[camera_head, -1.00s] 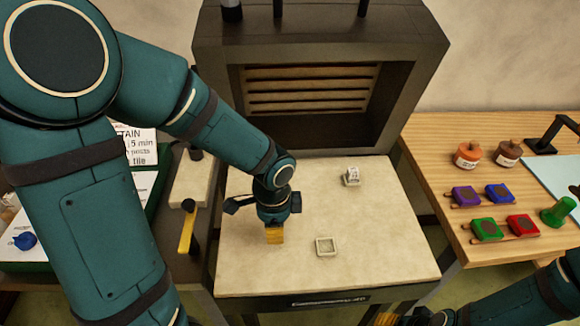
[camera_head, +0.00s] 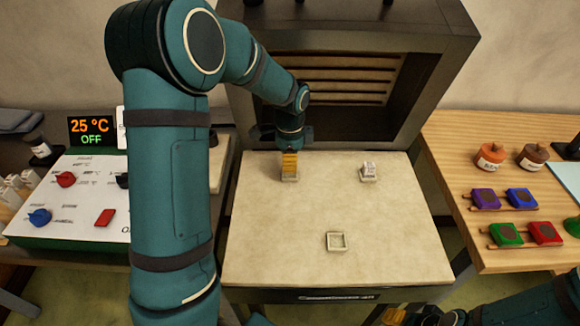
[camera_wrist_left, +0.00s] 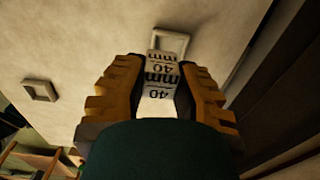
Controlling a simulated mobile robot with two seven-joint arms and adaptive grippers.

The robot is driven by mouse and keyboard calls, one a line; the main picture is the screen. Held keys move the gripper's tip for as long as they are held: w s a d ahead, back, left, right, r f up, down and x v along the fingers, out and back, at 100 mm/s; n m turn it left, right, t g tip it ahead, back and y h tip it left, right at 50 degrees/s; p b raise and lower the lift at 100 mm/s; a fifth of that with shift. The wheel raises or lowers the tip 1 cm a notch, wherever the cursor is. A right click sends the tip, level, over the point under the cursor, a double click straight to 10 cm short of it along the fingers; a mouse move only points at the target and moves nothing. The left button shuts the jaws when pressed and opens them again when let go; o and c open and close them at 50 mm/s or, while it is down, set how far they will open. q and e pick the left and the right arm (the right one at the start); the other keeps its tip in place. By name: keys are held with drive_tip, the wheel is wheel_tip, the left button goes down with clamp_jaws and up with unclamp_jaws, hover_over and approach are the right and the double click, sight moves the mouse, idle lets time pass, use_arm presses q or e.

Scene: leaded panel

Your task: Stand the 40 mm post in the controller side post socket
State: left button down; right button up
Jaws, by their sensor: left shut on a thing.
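My left gripper (camera_head: 290,166) is shut on the 40 mm post (camera_wrist_left: 160,78), a pale block with "40 mm" printed on it in the left wrist view. The gripper points down over the controller side post socket (camera_head: 290,178), at the slab's back left. That socket's square rim (camera_wrist_left: 172,42) shows beyond the post in the left wrist view. The post's lower end is at or just above this rim; I cannot tell whether it is inside. My right gripper (camera_head: 398,315) is only partly visible at the bottom edge.
Another labelled post (camera_head: 369,168) stands in a socket at the slab's back right. An empty square socket (camera_head: 337,241) is at the front. The kiln (camera_head: 440,75) rises behind the slab (camera_head: 270,240). The controller (camera_head: 45,240) is left, a wooden table (camera_head: 470,150) right.

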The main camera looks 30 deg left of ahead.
use_arm(q)
drive_tip(key=shift+w+a, duration=0.25)
drive_tip(key=shift+w, duration=0.15)
drive_tip(key=shift+f+b, duration=0.55)
drive_tip(key=shift+f, duration=1.15)
drive_tip(key=shift+f, duration=0.1)
drive_tip(key=shift+f, duration=0.1)
drive_tip(key=c, duration=0.9)
unclamp_jaws()
drive_tip(key=shift+w, duration=0.1)
drive_tip(key=shift+o, duration=0.2)
